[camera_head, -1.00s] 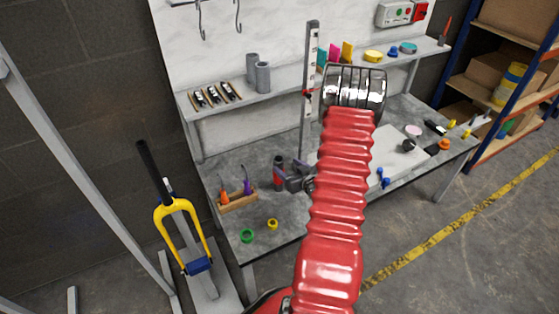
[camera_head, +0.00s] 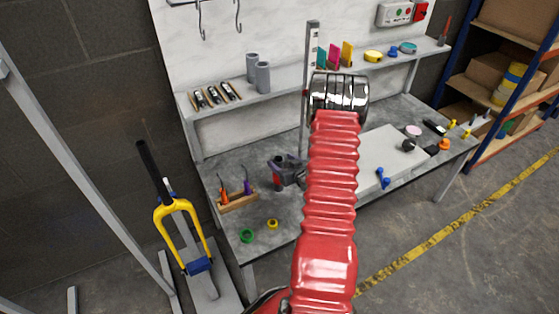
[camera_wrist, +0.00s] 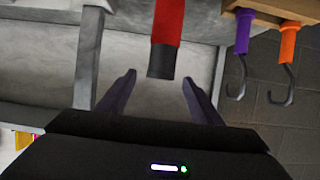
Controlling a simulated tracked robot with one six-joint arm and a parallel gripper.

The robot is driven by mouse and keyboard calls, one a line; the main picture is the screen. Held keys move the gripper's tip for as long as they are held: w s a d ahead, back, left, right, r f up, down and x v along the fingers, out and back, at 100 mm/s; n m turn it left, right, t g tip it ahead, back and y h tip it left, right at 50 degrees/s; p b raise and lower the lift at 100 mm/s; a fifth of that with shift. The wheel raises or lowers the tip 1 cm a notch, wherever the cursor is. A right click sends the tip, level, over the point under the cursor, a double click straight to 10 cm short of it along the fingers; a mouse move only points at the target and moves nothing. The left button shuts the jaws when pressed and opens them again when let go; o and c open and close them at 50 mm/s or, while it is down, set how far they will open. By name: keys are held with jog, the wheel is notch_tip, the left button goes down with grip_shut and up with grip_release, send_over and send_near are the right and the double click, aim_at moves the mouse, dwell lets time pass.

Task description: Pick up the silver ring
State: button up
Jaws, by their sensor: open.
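I cannot make out a silver ring in either view. My gripper (camera_head: 284,170) is over the grey workbench (camera_head: 240,170), partly hidden behind my arm in the head view. In the wrist view my gripper (camera_wrist: 159,77) is open, with two dark fingers apart. A red cylinder (camera_wrist: 167,22) with a dark grey end shows between and just beyond the fingertips. The fingers do not appear closed on it. The red cylinder also shows in the head view (camera_head: 277,182), beside my gripper.
A wooden rack (camera_head: 238,202) holds orange- and purple-handled hook tools. A green ring (camera_head: 247,236) and a yellow ring (camera_head: 272,224) lie near the front edge. Grey cylinders (camera_head: 262,77) stand on the shelf above. A white board (camera_head: 380,155) lies to the right.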

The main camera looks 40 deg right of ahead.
jog(key=shift+c, duration=0.4)
jog(key=c, duration=1.2)
jog(key=shift+o, duration=0.2)
jog(key=shift+r, duration=0.1)
notch_tip(320, 180, up, 10)
dwell(0.4)
